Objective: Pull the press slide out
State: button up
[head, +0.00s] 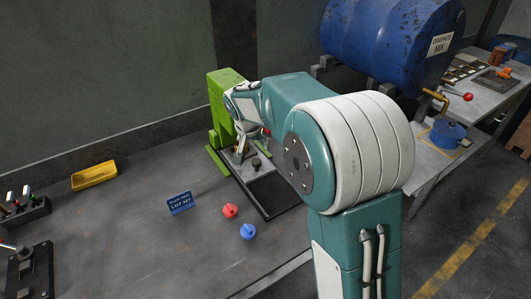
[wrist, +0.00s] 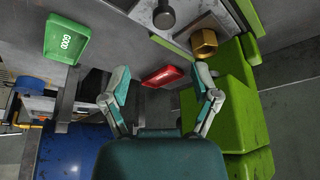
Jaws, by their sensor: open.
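The green press (head: 222,95) stands at the back of the table, and its green body (wrist: 215,95) fills the right of the wrist view. The grey slide plate (head: 243,158) reaches out from the press over a dark base frame (head: 279,205). A dark round knob (head: 256,163) stands on the plate's front; it shows at the top of the wrist view (wrist: 164,14). A brass hexagonal piece (wrist: 204,42) sits on the plate nearer the press. My arm hides part of the press.
A green GOOD tray (wrist: 66,38) and a red tray (wrist: 163,76) show in the wrist view. A blue drum (head: 385,40) lies behind my arm.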

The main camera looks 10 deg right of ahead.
aim_at(257, 161)
jog(key=x, duration=1)
jog(key=shift+s+f, duration=0.1)
jog(key=shift+a+f, duration=0.1)
jog(key=shift+a, duration=0.7)
jog(key=shift+c, duration=0.3)
jog(key=c, duration=0.5)
jog(key=shift+d, duration=0.35)
jog(key=c, duration=0.5)
jog(key=shift+d, duration=0.1)
grip_shut()
